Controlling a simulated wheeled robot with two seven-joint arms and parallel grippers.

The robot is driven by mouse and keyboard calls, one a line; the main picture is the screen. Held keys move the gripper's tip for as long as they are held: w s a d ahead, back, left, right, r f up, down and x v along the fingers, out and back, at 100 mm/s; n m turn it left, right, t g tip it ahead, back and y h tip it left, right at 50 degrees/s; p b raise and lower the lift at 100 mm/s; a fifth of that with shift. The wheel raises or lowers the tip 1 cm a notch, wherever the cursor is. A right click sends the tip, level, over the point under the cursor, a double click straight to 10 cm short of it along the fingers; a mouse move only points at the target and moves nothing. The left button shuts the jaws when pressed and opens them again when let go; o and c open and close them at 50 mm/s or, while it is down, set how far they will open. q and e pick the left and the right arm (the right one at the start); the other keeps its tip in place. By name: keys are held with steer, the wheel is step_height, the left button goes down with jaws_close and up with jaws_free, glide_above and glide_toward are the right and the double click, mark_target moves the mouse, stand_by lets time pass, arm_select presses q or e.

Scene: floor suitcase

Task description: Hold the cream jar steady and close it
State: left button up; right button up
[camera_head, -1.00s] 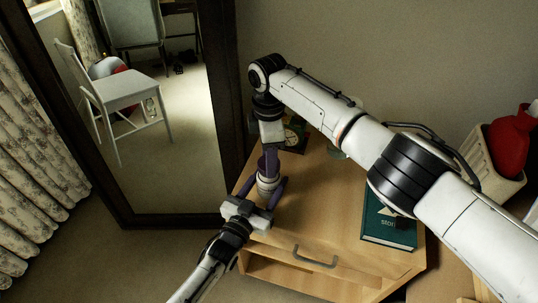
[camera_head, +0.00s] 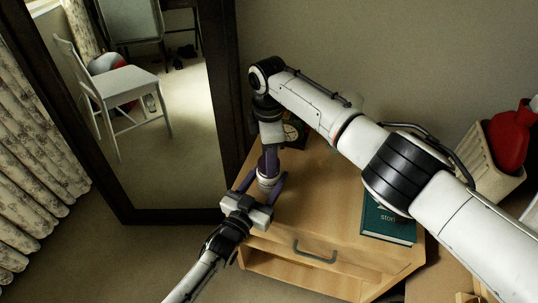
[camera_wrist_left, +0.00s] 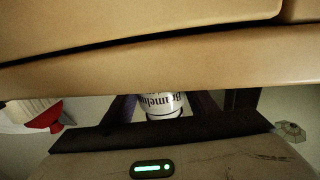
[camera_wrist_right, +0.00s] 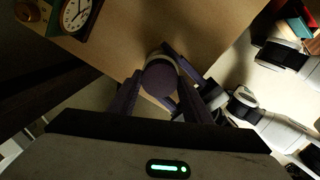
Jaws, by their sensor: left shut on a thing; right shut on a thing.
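The cream jar (camera_head: 265,184) stands upright near the left front corner of the wooden cabinet top. It is white with dark lettering, which shows in the left wrist view (camera_wrist_left: 163,104). My left gripper (camera_head: 262,186) is shut on the jar's body from the front. My right gripper (camera_head: 269,163) points down from above and is shut on the round dark purple lid (camera_wrist_right: 160,79). The lid sits over the jar, with a pale rim showing beside it. I cannot tell how tightly the lid is seated.
A clock (camera_head: 294,133) stands behind the jar, and a green book (camera_head: 388,222) lies to the right. The cabinet (camera_head: 325,205) has a drawer with a grey handle (camera_head: 314,252). A tall dark-framed mirror (camera_head: 228,100) stands close on the left.

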steer(key=shift+f, duration=0.35)
steer(key=m, duration=0.4)
steer(key=shift+a+m, duration=0.1)
steer(key=shift+m, duration=0.2)
steer(key=m, duration=1.3)
steer(key=shift+m, duration=0.4)
steer(key=m, duration=0.5)
steer(key=o, duration=1)
